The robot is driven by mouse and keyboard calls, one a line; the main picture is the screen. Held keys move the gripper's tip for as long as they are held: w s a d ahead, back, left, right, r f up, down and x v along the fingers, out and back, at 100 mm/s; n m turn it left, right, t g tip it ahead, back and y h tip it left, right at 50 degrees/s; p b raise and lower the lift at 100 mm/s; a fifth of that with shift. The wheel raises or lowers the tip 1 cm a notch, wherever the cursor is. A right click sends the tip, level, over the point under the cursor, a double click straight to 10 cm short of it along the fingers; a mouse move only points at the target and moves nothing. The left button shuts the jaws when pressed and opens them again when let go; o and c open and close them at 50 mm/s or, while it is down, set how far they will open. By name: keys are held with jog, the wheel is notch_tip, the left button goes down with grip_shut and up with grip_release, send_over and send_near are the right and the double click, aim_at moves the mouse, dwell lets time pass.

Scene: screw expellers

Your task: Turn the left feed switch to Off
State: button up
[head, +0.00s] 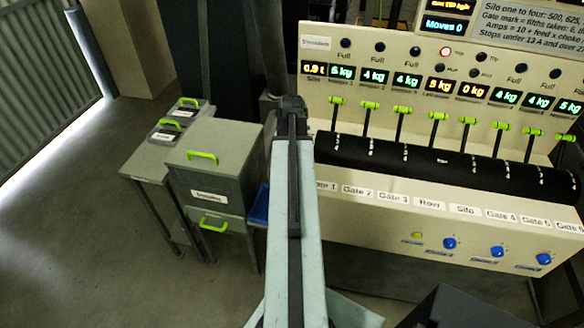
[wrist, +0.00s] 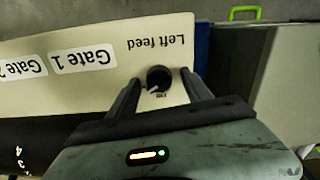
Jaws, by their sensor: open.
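The left feed switch (wrist: 158,77) is a small round black knob on the cream panel (wrist: 105,85), below the upside-down "Left feed" label in the wrist view. A pale mark shows at its lower-left side, but I cannot tell which setting it points to. Small text beside it is too small to read surely. My gripper (wrist: 160,76) is open, with one dark finger on each side of the knob. I cannot tell whether either finger touches it. In the head view my arm hides the switch and the gripper.
The console (head: 400,205) carries several green-tipped levers above a dark roller, with blue knobs (head: 449,243) low on its front. A grey cabinet (head: 215,175) with green handles stands left of my arm. The floor (head: 80,230) at far left is clear.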

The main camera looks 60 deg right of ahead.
jog(key=c, duration=1.1)
jog(key=shift+w+d, duration=0.15)
jog(key=shift+d, duration=0.15)
grip_shut()
jog(key=shift+a, duration=0.2)
jog(key=shift+a+n, duration=0.1)
jog(key=shift+n, duration=0.3)
jog(key=n, duration=0.3)
jog(key=shift+n, duration=0.4)
jog(key=n, duration=0.3)
jog(key=shift+a+n, duration=0.1)
jog(key=shift+n, duration=0.2)
jog(key=shift+s+n, duration=0.2)
jog(key=shift+n, duration=1.6)
